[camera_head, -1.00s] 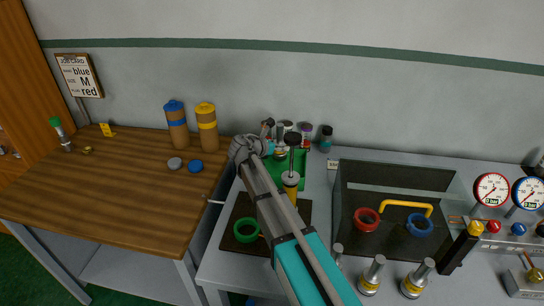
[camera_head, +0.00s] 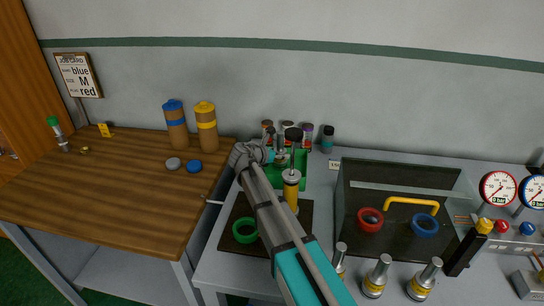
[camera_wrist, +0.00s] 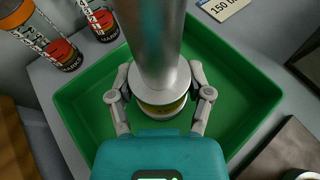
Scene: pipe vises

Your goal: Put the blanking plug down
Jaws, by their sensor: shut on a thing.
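The blanking plug is a silver metal cylinder with a wide flange and a yellow band at its base. In the wrist view the plug (camera_wrist: 158,75) stands upright between the fingers of my gripper (camera_wrist: 160,98), which is shut on it. Below and around it is a green tray (camera_wrist: 245,75). In the head view my gripper (camera_head: 272,157) is at the tray (camera_head: 302,172), with the plug (camera_head: 281,158) partly hidden. I cannot tell whether the plug's underside touches the tray floor.
Several small bottles (camera_head: 327,138) stand behind the tray. A clear-walled box (camera_head: 356,178) with red and blue rings is to the right. Several silver plugs (camera_head: 377,275) stand at the front. A green ring (camera_head: 244,230) lies on a dark mat.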

